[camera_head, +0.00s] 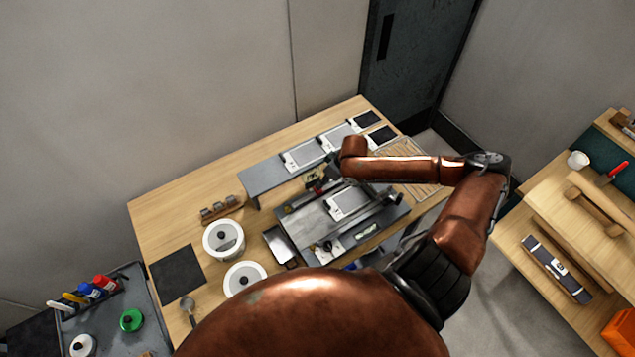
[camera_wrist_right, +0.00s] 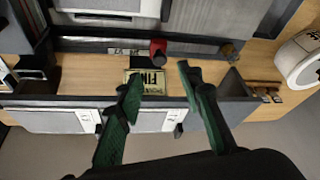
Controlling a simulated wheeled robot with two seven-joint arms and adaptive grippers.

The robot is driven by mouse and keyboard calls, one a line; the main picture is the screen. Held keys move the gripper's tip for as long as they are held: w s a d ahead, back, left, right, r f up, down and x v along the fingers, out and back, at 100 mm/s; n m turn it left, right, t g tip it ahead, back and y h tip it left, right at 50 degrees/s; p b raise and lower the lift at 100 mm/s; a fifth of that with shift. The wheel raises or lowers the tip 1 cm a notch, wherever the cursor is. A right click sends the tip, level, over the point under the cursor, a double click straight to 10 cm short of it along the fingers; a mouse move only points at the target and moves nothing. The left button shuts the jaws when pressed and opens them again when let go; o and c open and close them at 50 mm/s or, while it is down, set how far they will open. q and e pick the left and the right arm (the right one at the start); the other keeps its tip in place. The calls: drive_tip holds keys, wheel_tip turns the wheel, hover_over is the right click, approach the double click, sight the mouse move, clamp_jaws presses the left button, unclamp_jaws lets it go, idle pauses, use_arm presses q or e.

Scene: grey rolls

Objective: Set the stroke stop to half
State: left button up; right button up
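A grey flat-bed machine (camera_head: 297,223) stands on the wooden table. A red knob (camera_wrist_right: 158,48) sits at the machine's edge in the right wrist view. A yellow plate with dark letters (camera_wrist_right: 148,88) lies just below the knob in that view. I cannot tell for sure which part is the stroke stop or where it is set. My right gripper (camera_wrist_right: 159,74) is open, with its green fingers apart and nothing held between them. The knob shows beyond the fingertips, and no contact is visible. In the head view my right arm reaches over the machine's far side. My left gripper is out of view.
White tubs (camera_head: 223,239) and a dark mat (camera_head: 177,270) lie left of the machine. A raised grey shelf (camera_head: 266,177) with white-framed panels runs along the table's back. A trolley with bottles (camera_head: 130,320) stands front left, and a wooden bench (camera_head: 545,205) stands right.

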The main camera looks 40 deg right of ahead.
sight(321, 191)
drive_tip(key=x, duration=0.4)
drive_tip(key=shift+f, duration=0.1)
drive_tip(key=shift+x, duration=0.85)
drive_tip(key=c, duration=0.5)
clamp_jaws()
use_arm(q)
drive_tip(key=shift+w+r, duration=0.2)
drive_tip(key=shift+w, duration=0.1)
